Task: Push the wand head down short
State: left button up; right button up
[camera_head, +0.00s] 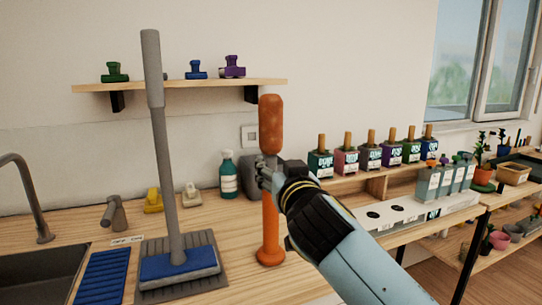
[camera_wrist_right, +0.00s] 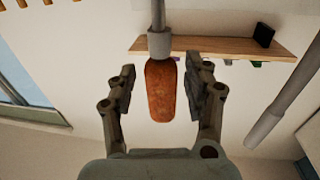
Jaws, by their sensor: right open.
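The wand stands upright on the counter, with a mottled orange head (camera_head: 271,122), a grey collar and shaft below it, and an orange lower tube (camera_head: 269,228) on a round foot. My right gripper (camera_head: 266,172) is at the shaft just below the head and hides part of it. In the right wrist view, which is upside down, the head (camera_wrist_right: 160,92) shows between the two spread fingers of my right gripper (camera_wrist_right: 160,80), with visible gaps on both sides. My left gripper is not in view.
A tall grey-handled mop with a blue base (camera_head: 180,265) stands on a grey mat to the left, near the sink (camera_head: 40,275). A teal bottle (camera_head: 229,175) stands behind the wand. A wall shelf (camera_head: 180,85) is behind. Several labelled bottles line a rack (camera_head: 375,165) at right.

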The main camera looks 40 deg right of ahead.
aim_at(272, 159)
jog(key=p+x, duration=0.1)
jog(key=x, duration=0.5)
jog(key=shift+a+r, duration=0.1)
jog(key=shift+w+d, duration=0.2)
jog(key=shift+w, duration=0.15)
jog(key=shift+c, duration=0.3)
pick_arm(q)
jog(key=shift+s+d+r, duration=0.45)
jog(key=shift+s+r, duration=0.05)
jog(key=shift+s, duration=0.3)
pick_arm(e)
grip_shut()
